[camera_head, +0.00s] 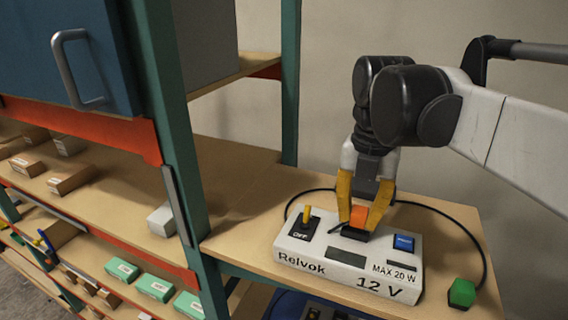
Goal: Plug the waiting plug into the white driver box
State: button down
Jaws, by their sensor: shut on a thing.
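The white driver box (310,258), marked "Relvok", "MAX 20 W" and "12 V", sits on the wooden shelf. My gripper (359,217) points down over the box's back middle, its yellow fingers shut on an orange plug (359,213). A black piece (355,234) shows right under the plug at the box top; I cannot tell whether the plug is seated or just above it. A green plug-like block (462,292) lies right of the box, at the end of a black cable (470,232) that curves behind the box.
The box carries a yellow toggle (307,213) at an "OFF" label and a blue patch (403,242). A green rack post (181,150) stands to the left. Shelves with small boxes, including green ones (155,286), lie beyond it. The shelf edge is close in front.

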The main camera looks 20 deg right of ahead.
aim_at(360, 211)
jog(key=shift+f, duration=0.1)
dwell(0.3)
jog(key=c, duration=0.6)
grip_release()
jog(key=shift+r+p, duration=2.1)
jog(key=shift+r, duration=0.95)
jog(key=shift+f, duration=0.1)
